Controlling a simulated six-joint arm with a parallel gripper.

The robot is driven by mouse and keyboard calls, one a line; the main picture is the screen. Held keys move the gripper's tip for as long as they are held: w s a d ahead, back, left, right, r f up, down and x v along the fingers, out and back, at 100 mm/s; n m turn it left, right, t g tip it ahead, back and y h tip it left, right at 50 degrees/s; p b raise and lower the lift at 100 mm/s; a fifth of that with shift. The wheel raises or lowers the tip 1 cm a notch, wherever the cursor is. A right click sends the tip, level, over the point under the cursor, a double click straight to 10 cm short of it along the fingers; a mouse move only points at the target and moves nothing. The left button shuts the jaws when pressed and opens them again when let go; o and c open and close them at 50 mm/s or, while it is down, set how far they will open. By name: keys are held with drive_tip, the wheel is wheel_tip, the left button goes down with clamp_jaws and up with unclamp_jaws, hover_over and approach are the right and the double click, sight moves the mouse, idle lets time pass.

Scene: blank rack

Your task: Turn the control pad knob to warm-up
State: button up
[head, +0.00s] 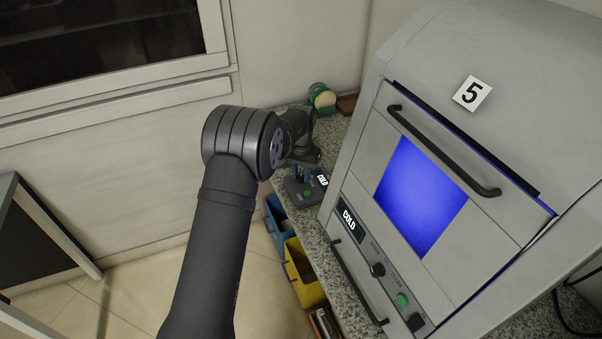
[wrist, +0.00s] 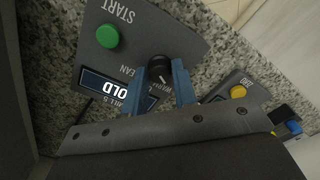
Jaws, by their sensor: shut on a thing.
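The control pad (head: 296,192) is a dark grey box on the speckled counter, with a lit display reading COLD and a green button. In the wrist view the pad (wrist: 184,42) appears upside down, with the green START button (wrist: 108,36) and the display (wrist: 115,91) partly cut off. My gripper (wrist: 167,74) has two blue fingers, one on each side of the black knob (wrist: 159,69), and is shut on it. A white pointer mark shows on the knob. The labels around it are partly hidden by the fingers. In the head view my gripper (head: 303,172) is over the pad and hides the knob.
A grey oven (head: 480,140) marked 5, with a blue-lit window and its own COLD display (head: 349,219), stands close right of the pad. A second pad with a yellow button (wrist: 238,91) lies nearby. Blue (head: 279,222) and yellow bins (head: 305,276) hang below the counter's edge.

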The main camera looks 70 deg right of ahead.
sight(301, 175)
drive_tip(key=shift+r, duration=0.1)
drive_tip(key=o, duration=1)
wheel_tip(301, 175, up, 17)
drive_tip(key=shift+r, duration=0.2)
drive_tip(key=shift+f, duration=0.15)
wheel_tip(301, 175, down, 17)
drive_tip(key=shift+f, duration=0.15)
idle(0.5)
